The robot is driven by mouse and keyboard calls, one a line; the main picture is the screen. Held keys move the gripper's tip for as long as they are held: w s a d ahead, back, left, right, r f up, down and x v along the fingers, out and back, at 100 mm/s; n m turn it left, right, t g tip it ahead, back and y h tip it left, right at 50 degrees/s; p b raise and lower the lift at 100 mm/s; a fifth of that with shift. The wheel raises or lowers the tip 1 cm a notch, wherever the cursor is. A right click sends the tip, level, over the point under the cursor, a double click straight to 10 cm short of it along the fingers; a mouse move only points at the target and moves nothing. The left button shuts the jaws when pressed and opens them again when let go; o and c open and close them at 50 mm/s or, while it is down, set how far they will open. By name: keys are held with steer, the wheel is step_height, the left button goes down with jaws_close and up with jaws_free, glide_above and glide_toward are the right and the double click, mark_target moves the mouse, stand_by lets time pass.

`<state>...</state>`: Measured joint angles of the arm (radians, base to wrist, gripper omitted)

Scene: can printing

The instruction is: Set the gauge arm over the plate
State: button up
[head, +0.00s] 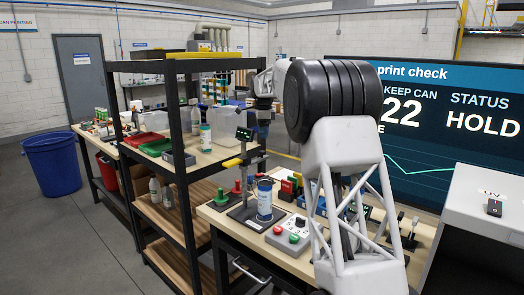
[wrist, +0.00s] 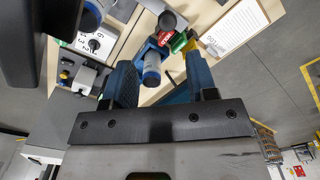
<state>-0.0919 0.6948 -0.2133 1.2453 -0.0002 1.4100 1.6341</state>
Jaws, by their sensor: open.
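The gauge stand (head: 250,170) is a dark post on a dark base plate (head: 240,222), with a small green-lit display (head: 243,134) on top. A blue-and-white can (head: 264,200) stands upright just right of the post. My gripper (wrist: 158,68) is open, its two blue fingers apart. A blue-ended cylinder (wrist: 152,76) shows between them in the wrist view; I cannot tell its depth or whether anything touches it. In the head view my wrist hangs near the display, its fingertips unclear.
A control box (head: 288,236) with red and green buttons sits at the bench's front edge. Green and red pieces (head: 290,187) and a blue bin stand behind. A black shelf rack (head: 180,120) rises close on the left. A screen (head: 440,120) reads HOLD.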

mark_target(262, 151)
steer(key=shift+w+a+f, duration=0.15)
steer(key=shift+w+f, duration=0.2)
steer(key=shift+w, duration=0.2)
steer(key=shift+f, duration=0.1)
steer(key=shift+f, duration=3.8)
jaws_close()
